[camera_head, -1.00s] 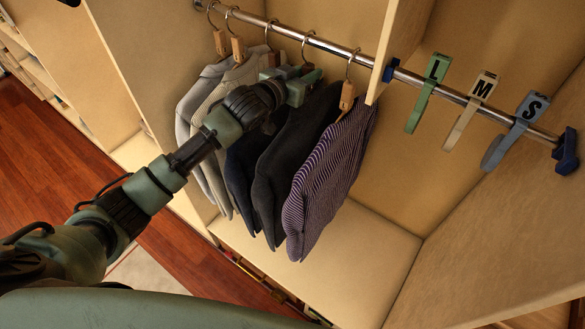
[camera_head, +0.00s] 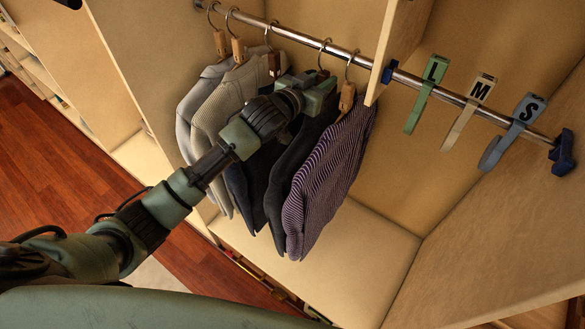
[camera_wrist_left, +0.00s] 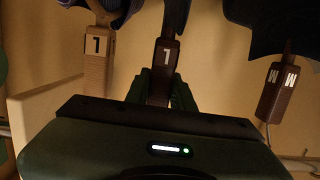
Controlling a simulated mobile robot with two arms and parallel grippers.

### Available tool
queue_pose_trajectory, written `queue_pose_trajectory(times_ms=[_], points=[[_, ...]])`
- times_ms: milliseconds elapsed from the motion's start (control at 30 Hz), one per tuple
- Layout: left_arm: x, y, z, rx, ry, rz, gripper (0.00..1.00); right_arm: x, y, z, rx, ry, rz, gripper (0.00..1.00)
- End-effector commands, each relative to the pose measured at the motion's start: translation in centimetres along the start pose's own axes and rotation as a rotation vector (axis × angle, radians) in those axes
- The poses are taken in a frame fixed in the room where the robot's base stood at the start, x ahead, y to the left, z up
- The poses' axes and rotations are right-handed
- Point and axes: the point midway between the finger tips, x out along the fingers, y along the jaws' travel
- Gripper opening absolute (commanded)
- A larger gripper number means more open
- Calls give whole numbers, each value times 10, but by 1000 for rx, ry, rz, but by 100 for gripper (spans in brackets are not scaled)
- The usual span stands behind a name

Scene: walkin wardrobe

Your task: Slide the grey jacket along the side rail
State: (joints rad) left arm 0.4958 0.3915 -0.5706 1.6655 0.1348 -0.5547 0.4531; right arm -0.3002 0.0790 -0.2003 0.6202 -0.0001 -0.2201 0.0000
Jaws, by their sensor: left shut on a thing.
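The dark grey jacket (camera_head: 287,180) hangs on the side rail (camera_head: 290,32), just left of the striped purple jacket (camera_head: 330,180). My left gripper (camera_head: 322,82) is at the top of the grey jacket and hides part of its shoulder and hanger. In the left wrist view the gripper (camera_wrist_left: 165,85) is shut on the dark brown hanger block (camera_wrist_left: 166,55) of the grey jacket, which bears a light size label. My right gripper is not in view.
A navy jacket (camera_head: 240,180) and light grey and beige garments (camera_head: 215,105) hang to the left. A vertical panel (camera_head: 400,45) stands right of the striped jacket. Beyond it, clips marked L (camera_head: 428,92), M (camera_head: 470,110) and S (camera_head: 513,130) sit on the rail.

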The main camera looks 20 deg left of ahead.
Motion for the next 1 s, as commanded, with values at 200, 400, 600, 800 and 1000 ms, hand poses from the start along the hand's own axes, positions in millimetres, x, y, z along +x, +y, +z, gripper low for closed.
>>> queue_pose_trajectory(times_ms=[200,400,600,800,1000], points=[[0,0,-5,1,10,1,35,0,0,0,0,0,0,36],[0,0,-3,1,6,0,49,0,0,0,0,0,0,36],[-1,0,3,0,-6,-1,49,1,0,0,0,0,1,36],[-21,0,4,1,-2,1,49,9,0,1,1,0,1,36],[-53,0,2,2,2,0,49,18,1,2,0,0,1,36]])
